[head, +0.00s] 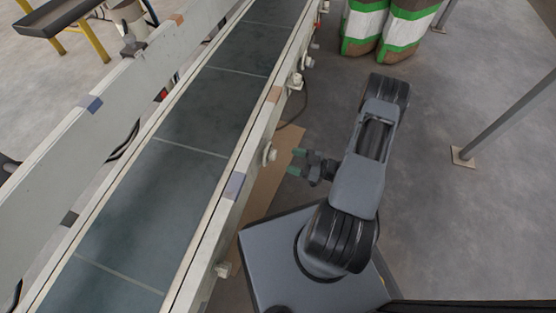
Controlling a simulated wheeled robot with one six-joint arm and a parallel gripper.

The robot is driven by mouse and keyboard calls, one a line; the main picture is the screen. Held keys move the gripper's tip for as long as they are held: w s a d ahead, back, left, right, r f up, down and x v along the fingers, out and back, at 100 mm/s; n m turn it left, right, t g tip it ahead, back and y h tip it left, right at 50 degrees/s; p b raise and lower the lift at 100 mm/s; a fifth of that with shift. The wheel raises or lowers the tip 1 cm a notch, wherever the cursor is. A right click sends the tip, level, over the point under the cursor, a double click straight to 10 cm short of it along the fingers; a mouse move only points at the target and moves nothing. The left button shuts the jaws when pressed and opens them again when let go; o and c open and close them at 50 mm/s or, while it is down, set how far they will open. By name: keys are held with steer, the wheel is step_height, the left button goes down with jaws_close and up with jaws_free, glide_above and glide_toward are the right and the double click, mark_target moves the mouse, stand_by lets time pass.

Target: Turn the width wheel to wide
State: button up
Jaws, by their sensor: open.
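My gripper (296,162) is open and empty, its two green-tipped fingers pointing left toward the conveyor's near side. A pale round knob (269,153) on that side stands just left of the fingertips, with a gap that looks small. I cannot tell whether this knob is the width wheel, and no wide or narrow label is readable. Other pale knobs (296,80) sit farther up the same side, and one (222,269) sits lower down. The near rail (255,130) carries a blue-grey patch (235,185) and a tan patch (273,93).
The dark conveyor belt (207,105) runs between the near rail and a far rail (125,90). White, green and brown bags (385,28) stand at the top. A grey post on a foot plate (462,157) is at right. The floor between is clear.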

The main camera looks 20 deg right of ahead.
mark_target(269, 154)
steer(key=b+x, duration=0.1)
steer(key=x, duration=0.5)
steer(key=shift+a+b, duration=0.15)
steer(key=shift+b, duration=0.2)
steer(key=shift+w, duration=0.15)
steer(key=shift+c, duration=0.3)
steer(key=c, duration=0.9)
steer(key=shift+o, duration=0.2)
